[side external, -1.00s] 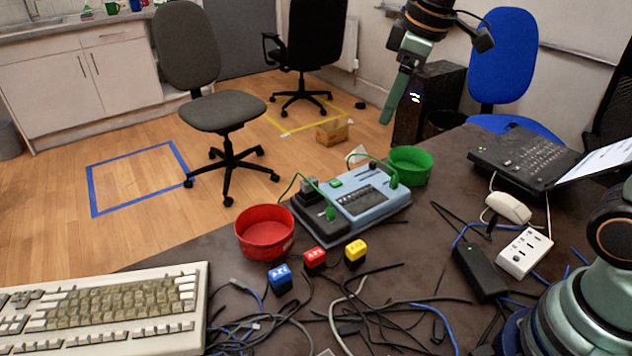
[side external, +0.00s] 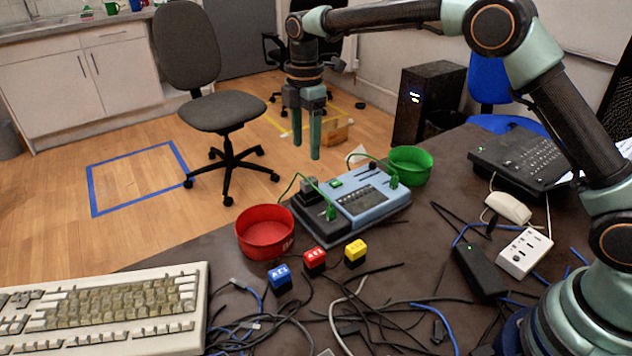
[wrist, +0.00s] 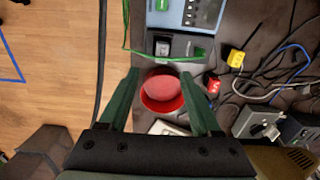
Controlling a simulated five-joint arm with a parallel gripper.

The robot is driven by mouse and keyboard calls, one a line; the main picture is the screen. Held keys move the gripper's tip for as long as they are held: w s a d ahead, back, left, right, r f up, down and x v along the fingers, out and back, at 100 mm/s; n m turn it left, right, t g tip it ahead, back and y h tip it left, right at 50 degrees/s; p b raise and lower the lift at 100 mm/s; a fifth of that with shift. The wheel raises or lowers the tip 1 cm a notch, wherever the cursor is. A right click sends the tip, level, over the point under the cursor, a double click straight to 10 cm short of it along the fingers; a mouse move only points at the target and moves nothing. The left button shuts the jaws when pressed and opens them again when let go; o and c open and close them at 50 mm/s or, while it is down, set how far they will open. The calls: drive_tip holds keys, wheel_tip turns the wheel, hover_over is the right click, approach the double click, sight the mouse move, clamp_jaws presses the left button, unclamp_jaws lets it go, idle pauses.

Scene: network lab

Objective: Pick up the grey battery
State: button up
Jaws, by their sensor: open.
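The grey battery (side external: 308,188) is a small block on the dark left section of the blue-grey tester (side external: 378,207). It also shows in the wrist view (wrist: 162,47), just beyond my fingertips. My gripper (side external: 306,151) is open and empty. It points down, well above the tester and the grey battery. In the wrist view its two green fingers (wrist: 158,75) are spread apart, with the red bowl (wrist: 160,104) seen between them. A green lead (side external: 300,178) arches over the tester close to the grey battery.
Blue (side external: 280,279), red (side external: 315,262) and yellow (side external: 355,253) batteries stand in front of the tester. A green bowl (side external: 410,165) is behind its right end. A keyboard (side external: 110,308) lies at left. Loose cables cover the front of the table.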

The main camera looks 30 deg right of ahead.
sight(309, 179)
wheel_tip(309, 179, down, 5)
drive_tip(key=shift+f, duration=0.2)
drive_tip(key=shift+s+d+f, duration=0.1)
drive_tip(key=shift+d+f, duration=0.05)
drive_tip(key=shift+f, duration=1.15)
drive_tip(key=shift+s+d+f, duration=0.1)
drive_tip(key=shift+f, duration=1.2)
clamp_jaws()
